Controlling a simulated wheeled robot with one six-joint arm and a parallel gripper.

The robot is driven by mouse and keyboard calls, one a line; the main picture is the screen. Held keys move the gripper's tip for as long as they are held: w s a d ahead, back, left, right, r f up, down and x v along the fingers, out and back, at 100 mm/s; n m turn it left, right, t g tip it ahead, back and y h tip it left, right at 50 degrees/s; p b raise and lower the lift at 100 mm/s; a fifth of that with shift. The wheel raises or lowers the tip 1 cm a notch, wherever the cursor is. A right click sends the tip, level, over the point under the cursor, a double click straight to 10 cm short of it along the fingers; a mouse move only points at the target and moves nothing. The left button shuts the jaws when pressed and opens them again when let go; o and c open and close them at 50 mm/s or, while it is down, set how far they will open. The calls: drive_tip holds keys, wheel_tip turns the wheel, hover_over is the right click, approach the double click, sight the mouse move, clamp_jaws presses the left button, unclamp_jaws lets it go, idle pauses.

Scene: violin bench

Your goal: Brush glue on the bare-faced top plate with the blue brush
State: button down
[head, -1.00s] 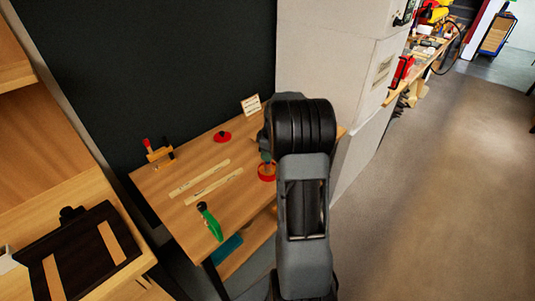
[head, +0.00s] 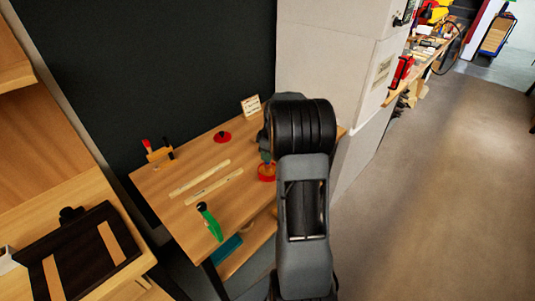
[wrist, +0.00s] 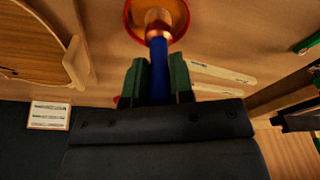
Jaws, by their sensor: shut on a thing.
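My gripper (wrist: 157,82) is shut on the blue brush (wrist: 158,68), with its green fingers on either side of the blue handle. The brush's copper-coloured ferrule (wrist: 158,20) is over the red-rimmed glue pot (wrist: 183,14); I cannot tell whether the bristles touch the glue. The pot also shows in the head view (head: 267,178), just below my gripper. A curved wooden plate (wrist: 30,40) with a dark edge line lies at the left in the wrist view. I cannot tell whether its face is bare. My arm hides that part of the bench in the head view.
On the bench (head: 188,222) are two pale wood strips (head: 205,180), a green-handled tool (head: 210,222), a red round item (head: 222,137), a clamp-like tool (head: 158,152) and a small card (head: 251,105). A dark wall stands behind. Open floor lies to the right.

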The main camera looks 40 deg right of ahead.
drive_tip(key=shift+r+p, duration=2.15)
drive_tip(key=shift+r, duration=1.35)
drive_tip(key=shift+f, duration=0.1)
